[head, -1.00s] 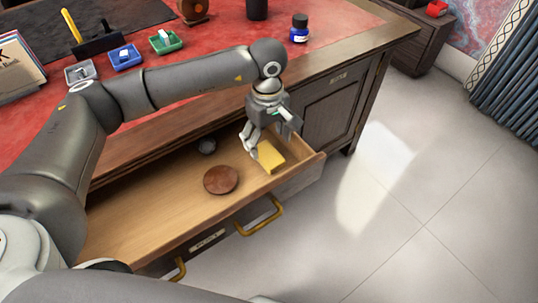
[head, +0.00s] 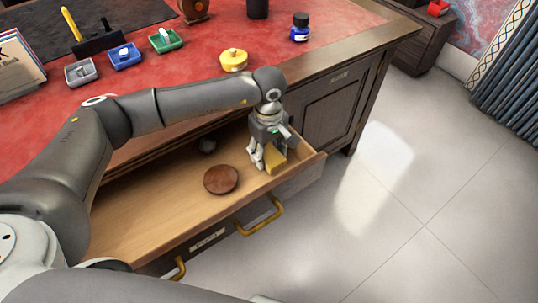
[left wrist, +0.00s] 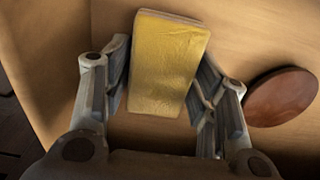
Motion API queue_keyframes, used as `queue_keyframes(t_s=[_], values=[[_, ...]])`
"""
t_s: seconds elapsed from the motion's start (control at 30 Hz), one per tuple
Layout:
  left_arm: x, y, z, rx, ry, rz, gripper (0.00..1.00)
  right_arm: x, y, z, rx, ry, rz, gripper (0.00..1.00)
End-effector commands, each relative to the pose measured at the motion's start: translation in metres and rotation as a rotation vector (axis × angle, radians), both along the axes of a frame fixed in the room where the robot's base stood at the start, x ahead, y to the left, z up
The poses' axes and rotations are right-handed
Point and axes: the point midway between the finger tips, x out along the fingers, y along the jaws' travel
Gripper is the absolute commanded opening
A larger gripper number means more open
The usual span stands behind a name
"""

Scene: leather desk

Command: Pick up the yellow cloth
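The yellow cloth (head: 275,163) is a folded block lying in the right end of the open drawer (head: 150,215). In the left wrist view the yellow cloth (left wrist: 168,65) fills the space ahead between the fingers. My left gripper (head: 264,164) is down in the drawer at the cloth, pointing downward. In the left wrist view my left gripper (left wrist: 162,82) is open, one finger on each side of the cloth. The fingers look close to its sides; I cannot tell whether they touch it. My right gripper is not in view.
A round brown disc (head: 221,179) lies in the drawer left of the cloth. The drawer's right wall (head: 312,165) is close to the gripper. A yellow round container (head: 233,60) and an ink bottle (head: 300,27) stand on the desk.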

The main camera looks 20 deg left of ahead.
Motion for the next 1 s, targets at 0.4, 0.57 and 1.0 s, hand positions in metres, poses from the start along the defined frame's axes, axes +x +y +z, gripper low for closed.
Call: queue_keyframes(t_s=[0.4, 0.57, 1.0], values=[[0.0, 0.0, 0.001, -0.001, -0.001, 0.0, 0.25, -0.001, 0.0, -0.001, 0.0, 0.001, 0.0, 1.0], [0.001, 0.0, 0.008, 0.0, -0.002, 0.001, 0.25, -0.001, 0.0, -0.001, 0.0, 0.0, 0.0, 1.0], [-0.043, 0.004, 0.085, -0.002, -0.005, -0.003, 0.25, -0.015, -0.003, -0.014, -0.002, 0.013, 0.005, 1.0]])
